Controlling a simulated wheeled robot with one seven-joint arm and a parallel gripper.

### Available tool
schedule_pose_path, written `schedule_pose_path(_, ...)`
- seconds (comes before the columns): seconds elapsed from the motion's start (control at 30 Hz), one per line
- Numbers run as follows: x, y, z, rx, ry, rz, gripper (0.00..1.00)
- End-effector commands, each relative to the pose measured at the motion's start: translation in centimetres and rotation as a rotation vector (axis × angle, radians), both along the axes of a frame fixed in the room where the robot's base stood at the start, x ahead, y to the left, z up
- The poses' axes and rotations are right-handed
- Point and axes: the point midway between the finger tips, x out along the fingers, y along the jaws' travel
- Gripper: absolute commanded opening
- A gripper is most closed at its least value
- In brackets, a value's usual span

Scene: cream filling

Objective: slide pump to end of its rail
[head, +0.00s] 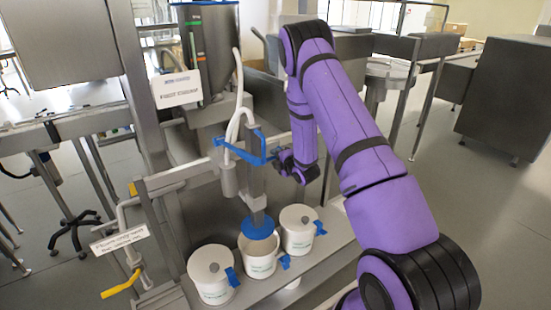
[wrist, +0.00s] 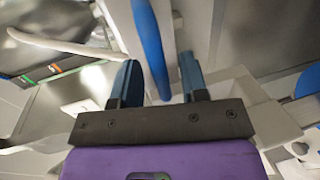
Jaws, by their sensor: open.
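The pump (head: 254,185) is a grey upright body with a blue handle (head: 240,152) at its top and a blue disc (head: 257,228) at its foot. It stands over the middle white bucket (head: 262,257). My gripper (head: 280,160) is at the right end of the blue handle. In the wrist view, my gripper (wrist: 160,78) is open, and the blue handle (wrist: 150,45) passes between its fingers, nearer the left one. I cannot tell whether they touch.
A left bucket (head: 212,276) and a right bucket (head: 298,230), both lidded with blue tags, stand on the steel conveyor. A yellow-handled valve (head: 120,284) and a sign (head: 120,240) are at lower left. A hopper (head: 212,60) with white hoses rises behind the pump.

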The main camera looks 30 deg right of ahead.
Motion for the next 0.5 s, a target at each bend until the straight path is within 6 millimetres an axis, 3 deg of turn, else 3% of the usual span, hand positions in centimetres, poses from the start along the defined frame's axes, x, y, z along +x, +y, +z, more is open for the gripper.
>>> schedule_pose_path(0.4, 0.77, 0.06, -0.18, 0.000, 0.001, 0.000, 0.40)
schedule_pose_path(0.5, 0.76, 0.06, -0.17, 0.000, 0.001, 0.000, 0.17)
